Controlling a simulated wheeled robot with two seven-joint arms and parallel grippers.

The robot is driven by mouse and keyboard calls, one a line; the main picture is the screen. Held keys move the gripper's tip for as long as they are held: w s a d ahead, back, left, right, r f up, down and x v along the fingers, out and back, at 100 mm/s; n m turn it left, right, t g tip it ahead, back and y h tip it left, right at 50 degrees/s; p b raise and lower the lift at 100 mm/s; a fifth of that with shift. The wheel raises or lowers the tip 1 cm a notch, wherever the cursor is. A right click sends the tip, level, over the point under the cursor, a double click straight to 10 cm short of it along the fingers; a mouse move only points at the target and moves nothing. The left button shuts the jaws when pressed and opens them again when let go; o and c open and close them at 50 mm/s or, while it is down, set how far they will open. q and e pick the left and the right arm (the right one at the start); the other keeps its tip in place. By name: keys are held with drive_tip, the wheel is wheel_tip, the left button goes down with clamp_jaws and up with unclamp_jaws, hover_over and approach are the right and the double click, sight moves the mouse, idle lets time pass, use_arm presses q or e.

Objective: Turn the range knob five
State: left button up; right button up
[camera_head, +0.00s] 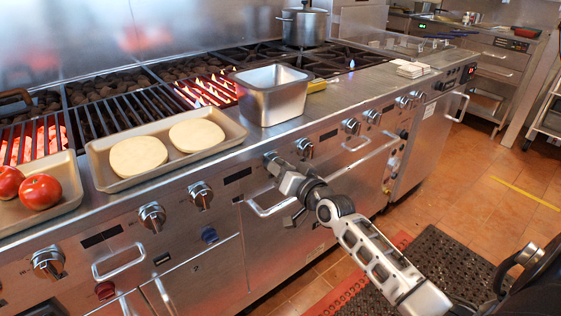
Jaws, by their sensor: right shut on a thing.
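A row of round metal range knobs runs along the front panel of the steel range (225,172). My right gripper (277,166) reaches in from the lower right and is shut on a range knob (270,156) on the panel. The gripper hides most of that knob, so how far it is turned cannot be told. A neighbouring knob (305,148) sits just to the right of the gripper and is free. Two more knobs, one at the left (200,195) and one further left (152,216), are untouched. My left gripper is not in view.
A tray with two flat dough rounds (238,130) and a tray with tomatoes (77,190) stand on the range edge. A steel container (272,112) stands above the gripper. A bar handle (268,210) sticks out below it. A pot (303,27) stands at the back.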

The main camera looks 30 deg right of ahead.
drive_tip(key=m+y, duration=0.1)
drive_tip(key=m, duration=0.7)
drive_tip(key=shift+m+p, duration=0.3)
drive_tip(key=shift+r, duration=0.1)
idle(0.5)
drive_tip(key=o, duration=1)
drive_tip(key=shift+c, duration=0.2)
drive_tip(key=shift+s, duration=0.1)
